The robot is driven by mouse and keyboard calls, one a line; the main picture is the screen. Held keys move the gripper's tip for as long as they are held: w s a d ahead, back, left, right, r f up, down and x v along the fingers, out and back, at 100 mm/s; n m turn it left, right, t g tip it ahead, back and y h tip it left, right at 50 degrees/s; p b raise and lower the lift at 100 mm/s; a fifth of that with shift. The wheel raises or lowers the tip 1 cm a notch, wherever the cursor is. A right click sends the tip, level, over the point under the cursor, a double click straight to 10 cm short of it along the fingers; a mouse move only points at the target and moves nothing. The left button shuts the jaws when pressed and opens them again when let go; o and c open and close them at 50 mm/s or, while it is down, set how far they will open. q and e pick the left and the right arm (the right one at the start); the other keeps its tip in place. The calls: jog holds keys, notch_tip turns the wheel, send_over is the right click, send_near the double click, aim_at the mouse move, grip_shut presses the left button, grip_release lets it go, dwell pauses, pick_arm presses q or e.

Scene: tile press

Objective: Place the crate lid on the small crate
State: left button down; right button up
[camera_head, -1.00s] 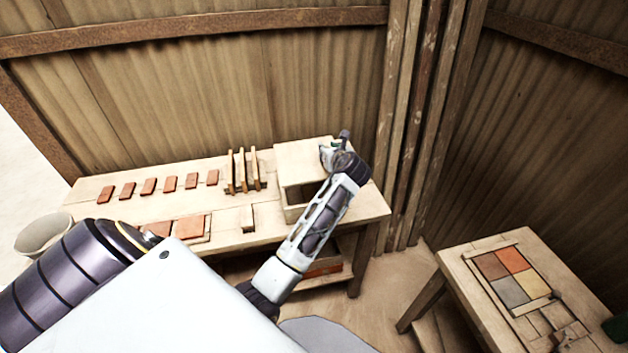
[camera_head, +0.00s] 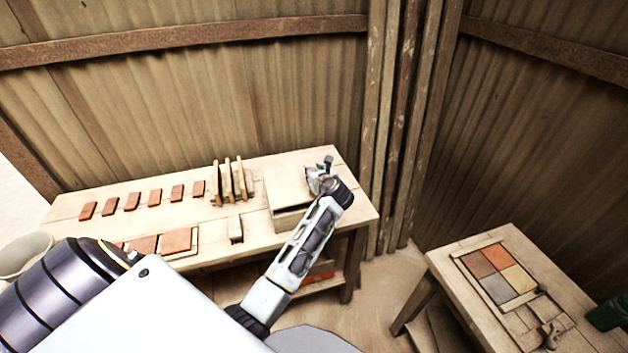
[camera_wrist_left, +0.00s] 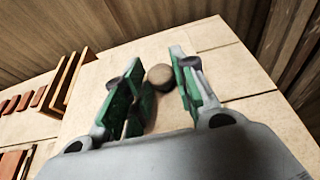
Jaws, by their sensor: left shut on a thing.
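The crate lid (camera_head: 284,187) is a flat pale wooden panel at the right end of the workbench. It lies level over the small crate (camera_head: 291,222), whose pale front wall shows below it with a thin dark line between. I cannot tell whether the lid rests fully on the rim. My left gripper (camera_head: 320,180) is above the lid, shut on it by its round knob (camera_wrist_left: 160,78). In the left wrist view the green-padded fingers (camera_wrist_left: 157,65) stand on either side of that knob. The inside of the crate is hidden. My right gripper is not in view.
The workbench (camera_head: 85,190) holds a wooden rack (camera_head: 232,182) with upright boards left of the crate, a small block (camera_head: 235,229) and several red tiles (camera_head: 132,201). A corrugated wall stands behind. A second table (camera_head: 440,262) with a four-coloured tile panel (camera_head: 497,274) is at right.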

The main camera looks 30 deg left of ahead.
pick_arm(q)
jog(key=shift+f, duration=1.75)
jog(key=c, duration=1.1)
grip_release()
jog(key=shift+f, duration=0.1)
jog(key=shift+c, duration=0.2)
jog(key=shift+s+d, duration=0.1)
jog(key=v, duration=1.2)
jog(key=shift+b, duration=0.35)
